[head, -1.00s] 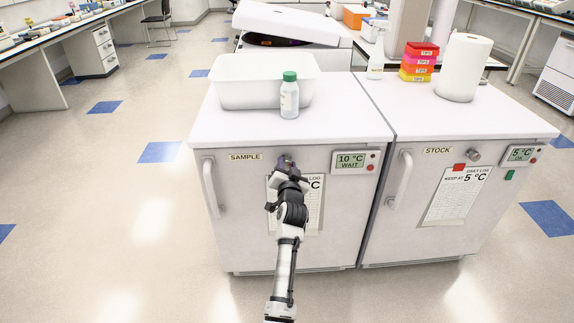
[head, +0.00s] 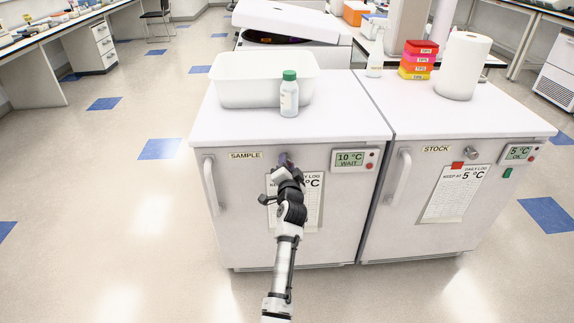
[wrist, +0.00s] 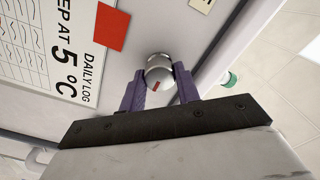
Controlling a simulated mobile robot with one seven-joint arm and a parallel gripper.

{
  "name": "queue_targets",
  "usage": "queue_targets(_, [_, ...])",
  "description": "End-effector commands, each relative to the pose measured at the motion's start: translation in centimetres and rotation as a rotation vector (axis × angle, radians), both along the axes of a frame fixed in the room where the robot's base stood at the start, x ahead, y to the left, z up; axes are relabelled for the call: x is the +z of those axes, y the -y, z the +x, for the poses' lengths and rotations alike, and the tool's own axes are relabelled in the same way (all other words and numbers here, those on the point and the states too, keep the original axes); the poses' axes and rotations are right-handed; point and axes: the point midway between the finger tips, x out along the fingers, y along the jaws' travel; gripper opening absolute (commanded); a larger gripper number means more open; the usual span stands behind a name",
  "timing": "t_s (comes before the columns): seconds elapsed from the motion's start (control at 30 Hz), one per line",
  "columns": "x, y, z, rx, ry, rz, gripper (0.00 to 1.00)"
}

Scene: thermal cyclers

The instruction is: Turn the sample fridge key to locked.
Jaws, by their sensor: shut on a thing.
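The sample fridge (head: 237,215) is the left of two white fridges, with a SAMPLE label (head: 245,156) on its front. Its key is a round silver knob (wrist: 158,66) with a red mark on its face, seen in the wrist view. My gripper (wrist: 160,84) is shut on this knob, one purple finger on each side. In the head view my gripper (head: 285,168) reaches the fridge front right of the label and hides most of the knob. The sample fridge display (head: 350,160) reads 10 °C WAIT, with a red light beside it.
A daily log sheet (head: 313,205) hangs behind my gripper, with a red magnet (wrist: 105,27) near it. The fridge handle (head: 210,187) is at left. A white tub (head: 235,92) and green-capped bottle (head: 289,100) stand on top. The stock fridge (head: 400,235) adjoins at right.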

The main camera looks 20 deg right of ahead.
Motion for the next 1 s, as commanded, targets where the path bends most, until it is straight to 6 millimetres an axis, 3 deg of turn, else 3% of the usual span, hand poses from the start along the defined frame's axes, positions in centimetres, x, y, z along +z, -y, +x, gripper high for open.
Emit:
queue_targets(0.17, [0.0, 0.0, 0.0, 0.001, 0.000, 0.002, 0.09])
queue_targets(0.2, [0.0, 0.0, 0.0, 0.001, 0.000, 0.002, 0.33])
queue_targets(0.37, [0.0, 0.0, 0.0, 0.001, 0.000, 0.001, 0.54])
queue_targets(0.77, [-0.2, -0.2, -0.7, 0.001, -0.002, 0.001, 0.54])
queue_targets(1.0, [-0.2, -1.3, -4.6, 0.001, -0.002, -0.001, 0.54])
